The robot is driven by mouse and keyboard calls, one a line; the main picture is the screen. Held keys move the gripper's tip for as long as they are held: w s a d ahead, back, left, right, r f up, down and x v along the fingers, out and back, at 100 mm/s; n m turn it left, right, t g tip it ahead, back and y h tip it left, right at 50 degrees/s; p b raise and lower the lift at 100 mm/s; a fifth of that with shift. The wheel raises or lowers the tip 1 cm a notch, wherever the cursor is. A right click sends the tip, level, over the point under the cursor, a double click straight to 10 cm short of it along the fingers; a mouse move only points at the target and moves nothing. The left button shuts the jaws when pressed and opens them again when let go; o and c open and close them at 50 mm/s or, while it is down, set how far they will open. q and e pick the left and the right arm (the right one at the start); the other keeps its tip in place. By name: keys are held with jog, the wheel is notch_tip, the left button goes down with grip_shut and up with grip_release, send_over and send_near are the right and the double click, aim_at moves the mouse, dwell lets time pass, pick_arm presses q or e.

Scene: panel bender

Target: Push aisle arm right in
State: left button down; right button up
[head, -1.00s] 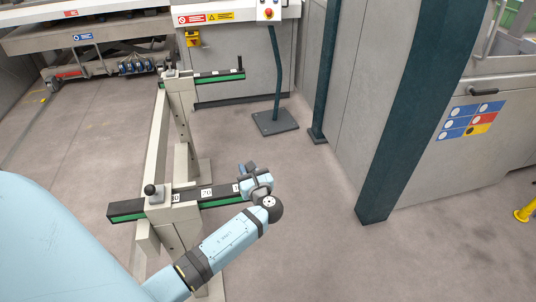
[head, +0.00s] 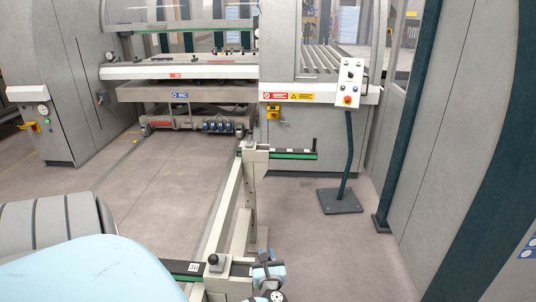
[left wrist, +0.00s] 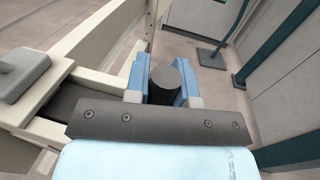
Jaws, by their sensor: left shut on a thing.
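The near sliding arm (head: 181,268), a dark bar with a green lower edge and a scale label, runs crosswise through a beige post at the bottom of the head view. I take it as the aisle arm; no name shows on it. My left gripper (head: 268,262) is at its right end, close to the post. In the left wrist view, the blue fingers (left wrist: 162,82) are shut around an upright black round grip (left wrist: 165,78). The arm's left end is hidden behind my own blue arm. My right gripper is not in view.
A black clamp knob (head: 213,259) stands on the post. A long beige rail (head: 223,210) leads to a second sliding arm (head: 290,155) farther back. A control pedestal (head: 340,200) stands right of it, beside dark green columns. The floor between is clear.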

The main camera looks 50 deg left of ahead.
pick_arm(q)
jog(key=c, duration=1)
grip_release()
jog(key=shift+o, duration=0.2)
jog(key=v, duration=1.3)
jog(key=shift+s+d, duration=0.2)
jog(key=shift+d, duration=0.1)
